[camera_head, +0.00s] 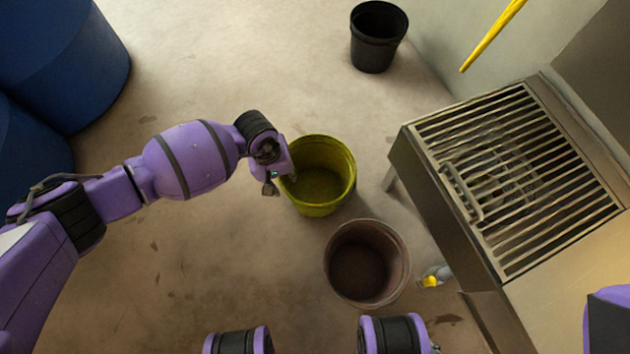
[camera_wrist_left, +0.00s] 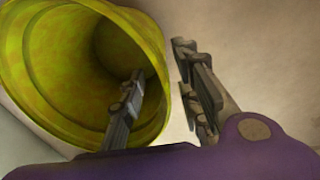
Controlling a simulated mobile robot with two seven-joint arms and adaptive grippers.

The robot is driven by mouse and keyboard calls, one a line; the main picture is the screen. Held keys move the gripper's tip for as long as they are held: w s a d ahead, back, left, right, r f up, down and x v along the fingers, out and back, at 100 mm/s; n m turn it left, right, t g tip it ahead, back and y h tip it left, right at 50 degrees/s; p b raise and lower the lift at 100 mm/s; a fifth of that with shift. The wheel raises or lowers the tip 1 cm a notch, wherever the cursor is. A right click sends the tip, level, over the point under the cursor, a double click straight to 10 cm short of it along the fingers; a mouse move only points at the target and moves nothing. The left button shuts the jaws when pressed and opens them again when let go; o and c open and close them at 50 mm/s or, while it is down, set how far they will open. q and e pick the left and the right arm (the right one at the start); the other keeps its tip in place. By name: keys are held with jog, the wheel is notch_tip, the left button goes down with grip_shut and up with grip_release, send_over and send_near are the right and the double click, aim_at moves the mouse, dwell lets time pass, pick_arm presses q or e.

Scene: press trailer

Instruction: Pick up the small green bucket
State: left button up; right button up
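The small green bucket (camera_head: 322,202), yellow-green in colour, stands upright on the floor near the middle of the head view. In the left wrist view its open mouth (camera_wrist_left: 50,70) fills the left side. My left gripper (camera_head: 278,183) is at the bucket's left rim, partly hidden by its own wrist. In the left wrist view the gripper (camera_wrist_left: 160,65) is open, with one finger over the inside of the bucket and the other outside. The rim lies between the fingers, with a visible gap to the outer finger. My right gripper is not in view.
A grey-brown bucket (camera_head: 338,240) stands just in front of the green one. A black bucket (camera_head: 377,50) stands farther back. A metal grated unit (camera_head: 430,190) is at the right, with a small yellow-capped bottle (camera_head: 436,276) beside it. Blue barrels (camera_head: 65,60) stand at the left.

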pick_arm(q)
jog(key=shift+c, duration=0.2)
grip_shut()
dwell(0.5)
